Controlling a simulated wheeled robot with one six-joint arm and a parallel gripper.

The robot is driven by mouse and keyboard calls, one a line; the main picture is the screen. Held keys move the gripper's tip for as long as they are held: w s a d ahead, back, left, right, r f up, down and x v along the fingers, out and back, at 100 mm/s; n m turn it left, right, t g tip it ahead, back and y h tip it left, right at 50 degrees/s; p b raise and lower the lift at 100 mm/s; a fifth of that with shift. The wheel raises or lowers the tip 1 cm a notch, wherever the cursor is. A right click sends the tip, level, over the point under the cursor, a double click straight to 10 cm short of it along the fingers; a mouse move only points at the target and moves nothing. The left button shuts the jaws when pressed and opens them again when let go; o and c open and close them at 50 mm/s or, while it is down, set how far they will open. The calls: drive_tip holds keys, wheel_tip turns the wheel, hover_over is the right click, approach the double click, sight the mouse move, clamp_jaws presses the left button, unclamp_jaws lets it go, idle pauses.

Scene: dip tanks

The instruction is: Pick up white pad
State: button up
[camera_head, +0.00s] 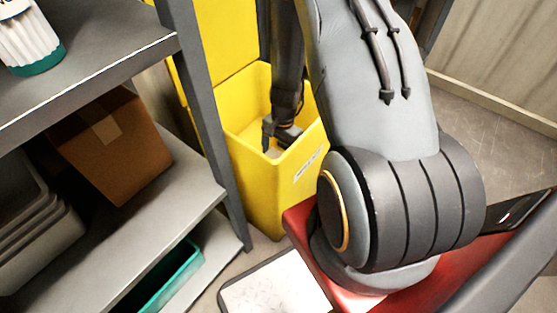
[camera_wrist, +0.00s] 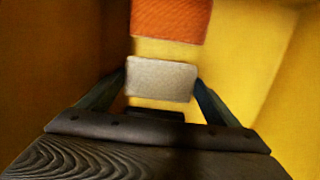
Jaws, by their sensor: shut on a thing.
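The white pad (camera_wrist: 161,79) is a small pale block between my gripper's two fingers in the wrist view. My gripper (camera_wrist: 161,84) is shut on it, with one finger at its left side and one at its right. In the head view my gripper (camera_head: 271,143) reaches down into a tall yellow bin (camera_head: 252,190). A small pale patch near the fingers there may be the pad, but it is too small to be sure. The yellow bin's inner walls surround the pad in the wrist view.
An orange-red block (camera_wrist: 171,18) lies beyond the pad inside the bin. A grey shelf unit (camera_head: 110,85) with a cardboard box (camera_head: 115,150) and a teal bin (camera_head: 165,280) stands left of the yellow bin. Bare floor (camera_head: 490,110) shows at right.

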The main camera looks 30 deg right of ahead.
drive_tip(key=shift+r, duration=0.15)
wheel_tip(320, 180, up, 10)
drive_tip(key=p, duration=0.2)
drive_tip(key=shift+p, duration=0.35)
